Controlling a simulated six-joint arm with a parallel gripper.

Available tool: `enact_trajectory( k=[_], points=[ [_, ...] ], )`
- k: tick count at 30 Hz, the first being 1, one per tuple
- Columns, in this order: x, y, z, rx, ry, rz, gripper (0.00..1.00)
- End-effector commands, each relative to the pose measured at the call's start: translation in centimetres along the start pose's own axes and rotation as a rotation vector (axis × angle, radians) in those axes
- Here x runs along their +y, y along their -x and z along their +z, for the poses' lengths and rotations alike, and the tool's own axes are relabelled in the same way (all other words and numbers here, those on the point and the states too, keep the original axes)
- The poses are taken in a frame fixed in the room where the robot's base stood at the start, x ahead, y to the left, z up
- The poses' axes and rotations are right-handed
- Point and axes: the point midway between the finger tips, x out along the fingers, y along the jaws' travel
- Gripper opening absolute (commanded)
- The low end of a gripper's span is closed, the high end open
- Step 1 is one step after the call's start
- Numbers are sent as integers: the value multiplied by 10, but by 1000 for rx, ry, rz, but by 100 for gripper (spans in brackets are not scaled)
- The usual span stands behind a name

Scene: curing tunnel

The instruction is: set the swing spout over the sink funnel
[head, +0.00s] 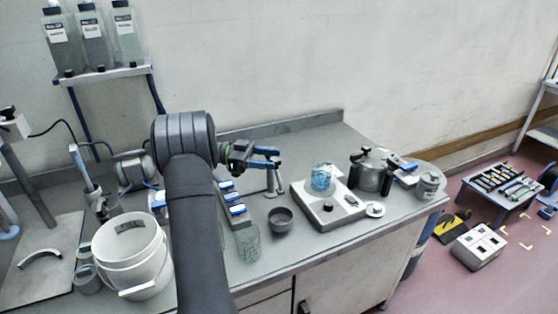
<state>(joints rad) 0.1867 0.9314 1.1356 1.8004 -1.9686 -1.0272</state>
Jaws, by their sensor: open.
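My gripper (268,158) is above the counter, pointing right, with its two blue-tipped fingers apart and nothing seen between them. A slim grey upright piece (271,181) stands just below and behind the fingers; it may be the swing spout, but its shape is partly hidden by the gripper. I cannot tell whether the fingers touch it. A dark grey round cup (281,220) sits on the counter in front of that piece; I cannot tell whether it is the sink funnel. My arm hides part of the counter to the left.
A white bucket (118,262) stands left of my arm. A glass jar (249,244) and a rack with blue-and-white items (243,215) are close to it on the right. A hotplate (318,213) bears a blue beaker (322,178). A metal pot (371,172) stands farther right.

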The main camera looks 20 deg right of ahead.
Motion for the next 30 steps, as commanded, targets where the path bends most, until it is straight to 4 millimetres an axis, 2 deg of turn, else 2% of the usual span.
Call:
enact_trajectory(
  k=[3, 7, 18, 23, 30],
  points=[
    [0, 19, 1, -1, 0, -2, 51],
    [0, 30, 0, -2, 1, -4, 51],
    [0, 32, 0, -2, 0, -2, 51],
    [0, 22, 0, -1, 1, 0, 51],
    [0, -19, 0, 1, 1, 3, 51]
  ],
)
